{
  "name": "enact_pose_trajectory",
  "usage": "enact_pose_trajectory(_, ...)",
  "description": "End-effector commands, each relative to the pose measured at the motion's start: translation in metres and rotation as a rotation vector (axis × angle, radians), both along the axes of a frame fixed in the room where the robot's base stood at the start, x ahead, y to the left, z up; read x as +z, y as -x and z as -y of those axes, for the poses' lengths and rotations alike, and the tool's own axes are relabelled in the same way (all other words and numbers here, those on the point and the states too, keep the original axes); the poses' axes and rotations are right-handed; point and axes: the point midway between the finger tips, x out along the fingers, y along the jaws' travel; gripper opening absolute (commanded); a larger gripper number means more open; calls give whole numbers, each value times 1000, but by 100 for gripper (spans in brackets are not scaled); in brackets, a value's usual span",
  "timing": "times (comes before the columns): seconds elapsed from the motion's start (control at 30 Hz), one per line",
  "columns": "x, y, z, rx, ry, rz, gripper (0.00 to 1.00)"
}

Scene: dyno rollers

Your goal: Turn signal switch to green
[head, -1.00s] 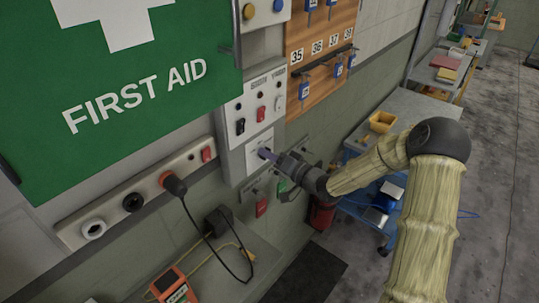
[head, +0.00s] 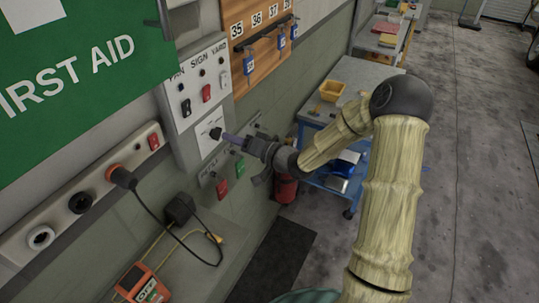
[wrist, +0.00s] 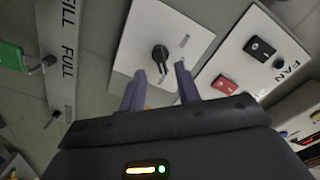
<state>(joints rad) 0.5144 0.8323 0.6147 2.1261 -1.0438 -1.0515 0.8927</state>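A dark rotary knob (head: 216,133) sits on a white plate (head: 207,142) on the wall panel, below a row of rocker switches. The wrist view shows the knob (wrist: 160,54) just ahead of my gripper (wrist: 160,68). Its long grip points toward the gap between my fingers. My gripper is open, its two purple fingers apart with nothing held. In the head view my gripper (head: 228,137) reaches the plate from the right, its tips close beside the knob. I cannot tell whether they touch it. No green or red mark is readable on the plate.
Above are black, red (head: 207,93) and white rockers labelled FAN, SIGN and YARD. Below are red (head: 222,188) and green (head: 240,168) switches. A socket strip (head: 81,203) and a cluttered bench are lower left. A blue cart (head: 345,75) stands to the right.

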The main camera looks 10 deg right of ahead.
Motion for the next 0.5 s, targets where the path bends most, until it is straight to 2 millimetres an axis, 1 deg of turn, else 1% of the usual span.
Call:
enact_pose_trajectory(0.03,-3,6,10,-4,2,0,33)
enact_pose_trajectory(0.1,-3,15,21,-5,2,1,33)
enact_pose_trajectory(0.5,-2,63,83,-5,2,-1,33)
